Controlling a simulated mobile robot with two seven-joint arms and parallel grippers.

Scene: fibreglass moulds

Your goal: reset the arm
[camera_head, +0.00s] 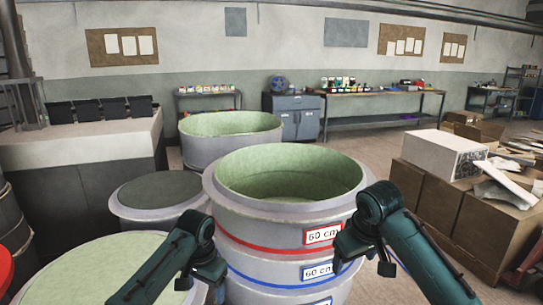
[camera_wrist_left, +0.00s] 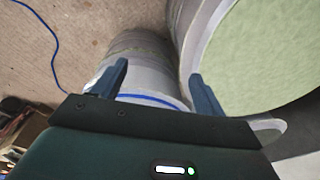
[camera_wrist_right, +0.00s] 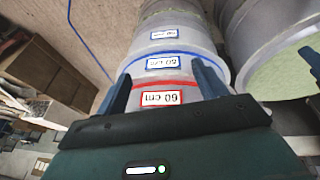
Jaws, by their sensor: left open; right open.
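My left gripper (camera_head: 202,287) hangs at the lower middle of the head view, in front of the round moulds. In the left wrist view its two fingers (camera_wrist_left: 158,72) stand apart with nothing held between them. My right gripper (camera_head: 363,268) is at the lower right of the stack, in front of its labels. In the right wrist view its fingers (camera_wrist_right: 161,70) are also spread and empty, with the mould stack beyond them. Both forearms reach in from the bottom edge of the head view.
A stack of grey round moulds (camera_head: 230,222) with green insides and "60 cm" labels stands centre. A lower mould (camera_head: 75,270) is at front left. Brown boxes (camera_head: 430,190) with a white block (camera_head: 435,155) stand right. Floor shows behind the stack.

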